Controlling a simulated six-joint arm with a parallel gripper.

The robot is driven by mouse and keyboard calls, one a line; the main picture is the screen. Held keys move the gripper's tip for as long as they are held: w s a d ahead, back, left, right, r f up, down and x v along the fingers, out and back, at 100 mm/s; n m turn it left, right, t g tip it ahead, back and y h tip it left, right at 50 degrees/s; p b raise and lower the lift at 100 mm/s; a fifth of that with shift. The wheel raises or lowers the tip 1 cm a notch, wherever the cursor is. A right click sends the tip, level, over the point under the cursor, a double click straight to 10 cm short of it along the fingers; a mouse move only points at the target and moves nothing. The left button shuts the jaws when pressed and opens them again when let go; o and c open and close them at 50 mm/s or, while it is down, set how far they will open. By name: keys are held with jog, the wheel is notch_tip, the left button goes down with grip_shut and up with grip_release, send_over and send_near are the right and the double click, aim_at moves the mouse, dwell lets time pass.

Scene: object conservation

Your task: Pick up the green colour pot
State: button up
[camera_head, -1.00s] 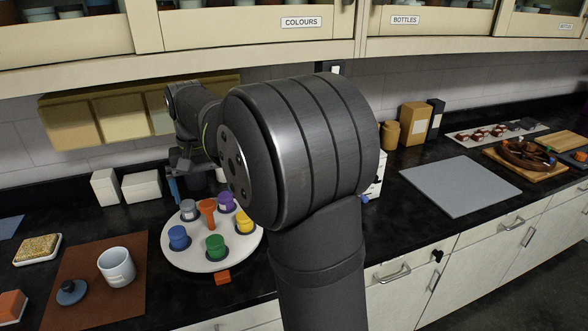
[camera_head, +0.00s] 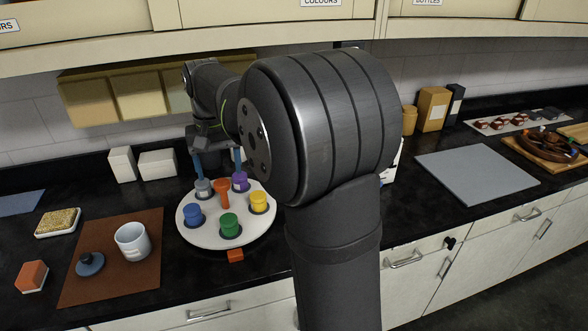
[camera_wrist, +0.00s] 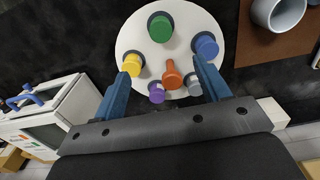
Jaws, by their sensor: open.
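The green colour pot (camera_head: 230,224) stands upright near the front edge of a round white tray (camera_head: 262,235). In the wrist view the green pot (camera_wrist: 160,27) is at the top, beyond my fingertips. My gripper (camera_head: 217,172) is open and empty over the back of the tray, with its blue fingers apart, and shows in the wrist view too (camera_wrist: 163,70). Around the orange-red centre handle (camera_head: 222,193) stand a blue pot (camera_head: 193,214), a yellow pot (camera_head: 258,201), a purple pot (camera_head: 240,181) and a grey pot (camera_head: 203,187).
An orange block (camera_head: 235,255) lies at the tray's front edge. A white mug (camera_head: 132,242) and a dark lid (camera_head: 90,263) are on a brown mat (camera_head: 150,275) to the left. White boxes (camera_head: 157,164) stand behind. A grey board (camera_head: 475,173) lies right.

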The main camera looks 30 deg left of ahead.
aim_at(229, 218)
jog(key=f+n, duration=0.3)
jog(key=f, duration=0.1)
jog(key=f+n+y, duration=0.1)
jog(key=f+n, duration=0.2)
jog(key=f, duration=0.2)
jog(key=d+f+n, duration=0.1)
jog(key=f+n, duration=0.2)
jog(key=f, duration=0.1)
jog(key=shift+w+d+f, duration=0.1)
jog(key=shift+w+f, duration=0.15)
jog(key=shift+w, duration=0.05)
jog(key=shift+s+a+f, duration=0.1)
jog(key=shift+a+f, duration=0.15)
jog(key=shift+f, duration=0.6)
jog(key=shift+s+a+f, duration=0.1)
jog(key=shift+a+f, duration=0.1)
jog(key=shift+f, duration=0.65)
jog(key=shift+s+a+f, duration=0.1)
jog(key=shift+a+f, duration=0.15)
jog(key=shift+f, duration=0.6)
jog(key=c, duration=1.1)
jog(key=shift+r, duration=0.1)
